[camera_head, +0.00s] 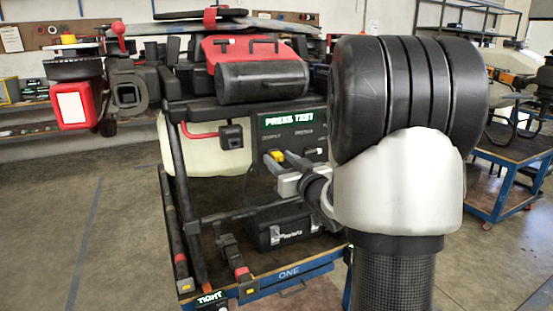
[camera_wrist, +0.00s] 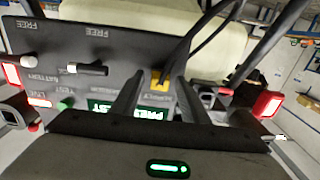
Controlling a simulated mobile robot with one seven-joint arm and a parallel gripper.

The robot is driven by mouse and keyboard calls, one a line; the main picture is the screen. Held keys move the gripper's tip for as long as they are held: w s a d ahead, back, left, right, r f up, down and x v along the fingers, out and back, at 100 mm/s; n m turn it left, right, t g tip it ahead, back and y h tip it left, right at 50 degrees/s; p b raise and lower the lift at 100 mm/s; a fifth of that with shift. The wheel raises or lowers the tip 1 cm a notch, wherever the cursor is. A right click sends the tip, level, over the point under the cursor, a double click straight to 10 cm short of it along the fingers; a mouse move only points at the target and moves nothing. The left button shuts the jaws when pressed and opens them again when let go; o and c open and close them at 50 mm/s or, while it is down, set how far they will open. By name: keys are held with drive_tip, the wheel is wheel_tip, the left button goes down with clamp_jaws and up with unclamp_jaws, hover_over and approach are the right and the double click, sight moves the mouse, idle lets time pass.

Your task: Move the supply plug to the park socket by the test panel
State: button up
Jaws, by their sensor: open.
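The supply plug is a small yellow piece at the dark test panel (camera_head: 290,128). In the wrist view the yellow plug (camera_wrist: 158,79) is by the SUPPLY label, and a black cable runs up and right near it. My gripper (camera_head: 283,160) is at the panel in the head view. In the wrist view my gripper (camera_wrist: 157,82) is open, one finger on each side of the yellow plug. I cannot tell whether the fingers touch it. I cannot pick out the park socket for certain in either view.
A black switch handle (camera_wrist: 85,69) sticks out from the panel near the FREE labels. The spray drone's red-and-black body (camera_head: 262,75) rests above the panel. A black case (camera_head: 285,228) lies on the blue cart (camera_head: 290,274) below. Open floor lies to the left.

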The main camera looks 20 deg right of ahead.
clamp_jaws()
drive_tip(key=s, duration=0.6)
idle(1.2)
drive_tip(key=shift+d, duration=0.1)
